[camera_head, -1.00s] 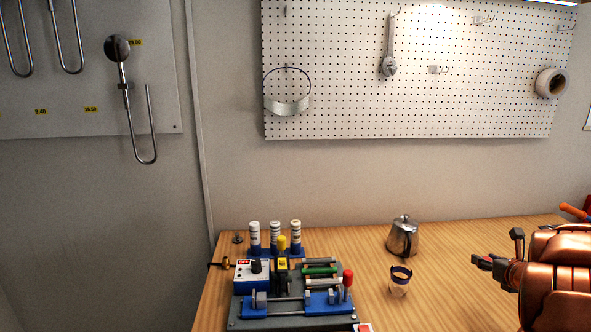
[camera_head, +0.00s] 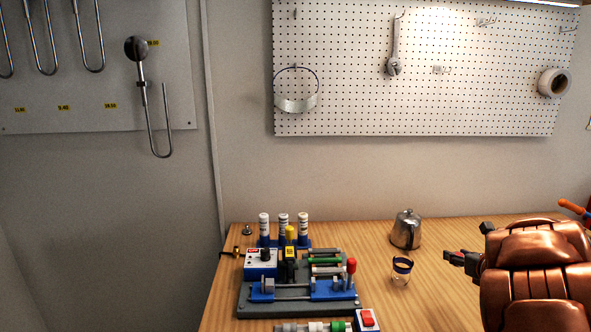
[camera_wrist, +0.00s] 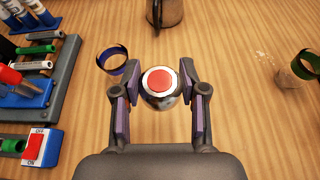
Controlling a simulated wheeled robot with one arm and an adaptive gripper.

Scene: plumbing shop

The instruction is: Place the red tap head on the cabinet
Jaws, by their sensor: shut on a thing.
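The red tap head (camera_wrist: 158,83), a round metal piece with a red disc ringed in white on top, sits between the fingers of my gripper (camera_wrist: 160,70) in the wrist view. The gripper is shut on it, one finger on each side, above the wooden worktop (camera_wrist: 225,110). How high it is held I cannot tell. In the head view my copper-coloured arm stands at the right and the tap head does not show. I cannot make out a cabinet for certain in either view.
On the worktop, a grey-and-blue fixture (camera_head: 300,305) with a red switch (camera_head: 367,318) stands left. A metal pot (camera_head: 405,230) and a dark-rimmed clear cup (camera_head: 401,272) stand between it and my arm. A green ring (camera_wrist: 305,65) lies right in the wrist view.

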